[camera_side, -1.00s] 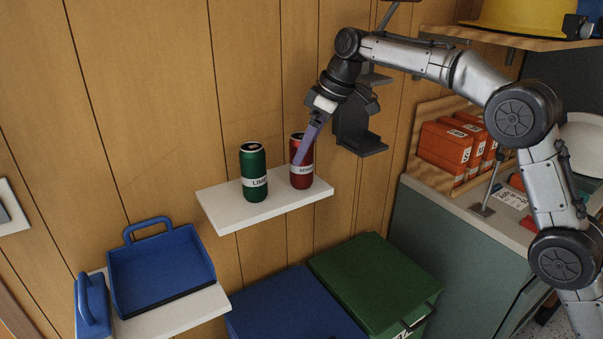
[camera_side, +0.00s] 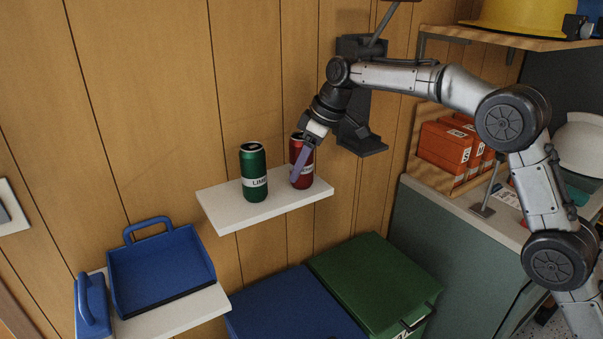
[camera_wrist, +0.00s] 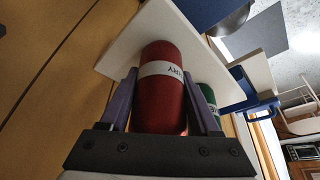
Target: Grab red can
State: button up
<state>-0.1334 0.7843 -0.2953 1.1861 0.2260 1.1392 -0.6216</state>
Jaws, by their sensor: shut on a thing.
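The red can (camera_side: 308,178) with a white label stands upright on a white wall shelf (camera_side: 238,217). My gripper (camera_side: 299,176) reaches down to it from the upper right, and its purple fingers are shut on the can. In the wrist view the red can (camera_wrist: 162,95) sits between the two purple fingers, one on each side. A green can (camera_side: 254,174) labelled LIME stands upright on the same shelf, to the left of the red can and apart from it. In the wrist view the green can (camera_wrist: 207,97) shows partly behind the right finger.
A blue dustpan (camera_side: 160,262) and a blue brush (camera_side: 92,305) rest on a lower white shelf at the left. A blue box (camera_side: 295,305) and a green box (camera_side: 375,280) stand below. A black wall bracket (camera_side: 360,110) is close behind my wrist.

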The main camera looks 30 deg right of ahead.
jog(key=c, duration=0.5)
jog(key=shift+o, duration=0.2)
